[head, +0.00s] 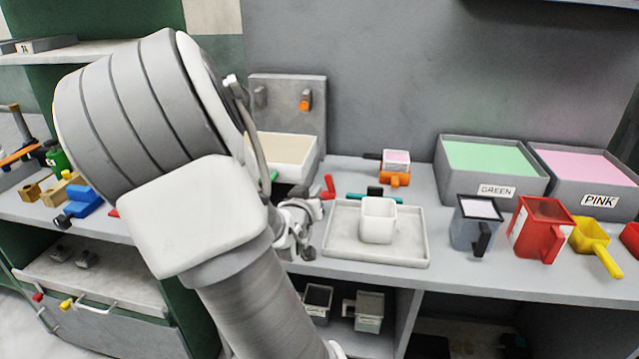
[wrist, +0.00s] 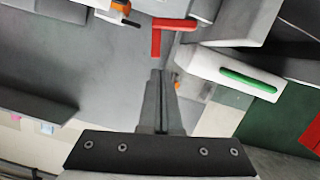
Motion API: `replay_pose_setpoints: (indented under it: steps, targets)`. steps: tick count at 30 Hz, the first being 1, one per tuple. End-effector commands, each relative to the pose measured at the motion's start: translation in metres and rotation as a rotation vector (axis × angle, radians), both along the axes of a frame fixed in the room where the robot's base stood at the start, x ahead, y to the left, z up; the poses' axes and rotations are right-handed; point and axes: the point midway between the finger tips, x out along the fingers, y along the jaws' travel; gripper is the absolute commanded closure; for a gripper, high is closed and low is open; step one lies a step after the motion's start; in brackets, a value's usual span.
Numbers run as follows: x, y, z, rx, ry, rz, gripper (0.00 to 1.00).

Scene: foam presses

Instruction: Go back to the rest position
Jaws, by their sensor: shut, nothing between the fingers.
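My gripper (head: 303,232) shows in the head view behind my arm, over the counter just left of the pale tray (head: 424,262). In the wrist view its two fingers (wrist: 156,76) lie together, shut, with nothing between them. Beyond the fingertips in that view is a red handle-like piece (wrist: 160,38), apart from them. A white body with a green bar (wrist: 230,72) lies to their right. My large arm link hides much of the left counter in the head view.
A white square cup (head: 379,226) stands on the tray. Bins of green (head: 490,157) and pink (head: 582,166) material stand at the back right. A grey jug (head: 474,235), a red jug (head: 538,230) and a yellow scoop (head: 590,236) line the right counter. Blue and wooden pieces lie left.

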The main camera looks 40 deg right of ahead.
Motion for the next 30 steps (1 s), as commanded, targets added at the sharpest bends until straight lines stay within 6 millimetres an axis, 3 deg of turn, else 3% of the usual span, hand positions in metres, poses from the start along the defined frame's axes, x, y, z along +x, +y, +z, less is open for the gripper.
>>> replay_pose_setpoints:
  steps: [8, 19, 22, 25, 30]
  targets:
    - [-0.018, 0.023, 0.008, 0.001, -0.002, 0.000, 1.00]
    - [-0.015, 0.035, 0.005, 0.081, 0.005, 0.031, 1.00]
    - [-0.009, 0.057, 0.001, 0.214, 0.022, 0.092, 1.00]
    - [-0.004, 0.093, 0.004, 0.376, 0.051, 0.188, 1.00]
    - [-0.009, 0.158, 0.027, 0.586, 0.123, 0.372, 1.00]
